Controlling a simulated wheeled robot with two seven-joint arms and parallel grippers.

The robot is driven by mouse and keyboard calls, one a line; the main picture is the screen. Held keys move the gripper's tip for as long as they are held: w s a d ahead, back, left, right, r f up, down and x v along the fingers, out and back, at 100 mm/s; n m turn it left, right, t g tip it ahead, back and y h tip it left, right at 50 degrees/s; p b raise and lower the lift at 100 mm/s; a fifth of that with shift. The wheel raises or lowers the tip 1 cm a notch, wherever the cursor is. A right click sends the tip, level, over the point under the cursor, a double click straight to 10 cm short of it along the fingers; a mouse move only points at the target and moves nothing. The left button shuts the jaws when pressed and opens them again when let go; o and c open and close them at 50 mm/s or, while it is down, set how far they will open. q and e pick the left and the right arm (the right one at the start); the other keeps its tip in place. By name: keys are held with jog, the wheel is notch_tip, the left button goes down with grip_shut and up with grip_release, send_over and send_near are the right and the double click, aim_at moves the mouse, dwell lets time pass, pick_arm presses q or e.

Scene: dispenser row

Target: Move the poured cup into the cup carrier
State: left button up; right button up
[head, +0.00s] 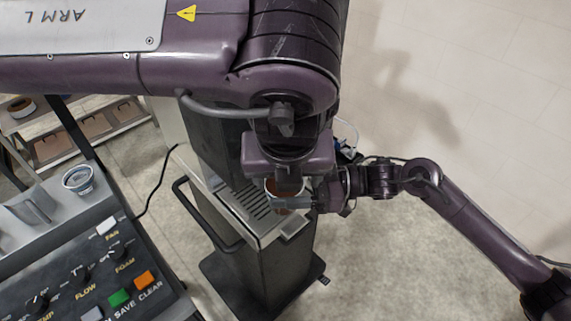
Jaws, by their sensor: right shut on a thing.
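A cup (284,191) with a pale rim and brown contents is at the front end of a dispenser's slotted drip tray (240,206). My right gripper (290,203) comes in from the right and is shut on this cup. I cannot tell whether the cup touches the tray. My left gripper (287,180) hangs directly above or behind the cup, below the large purple arm. Its fingers are mostly hidden, so its opening does not show. I cannot make out a cup carrier for certain.
A control panel (85,275) with knobs and buttons fills the lower left. Another cup (78,179) stands on a grey ledge behind it. A shelf (75,138) with brown square panels is at the far left. Open floor lies to the right.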

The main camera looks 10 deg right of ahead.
pick_arm(q)
jog(key=shift+t, duration=0.4)
jog(key=x, duration=0.7)
jog(key=w+x, duration=0.1)
jog(key=x, duration=0.3)
jog(key=shift+w+a, duration=0.1)
jog(key=shift+a, duration=0.15)
jog(key=shift+c, duration=0.5)
jog(key=c, duration=0.5)
jog(key=shift+r, duration=0.1)
jog(key=shift+c, duration=0.7)
pick_arm(e)
jog(key=o, duration=0.9)
jog(key=shift+o, duration=1.4)
jog(key=shift+s+r, duration=0.1)
jog(key=shift+d, duration=0.1)
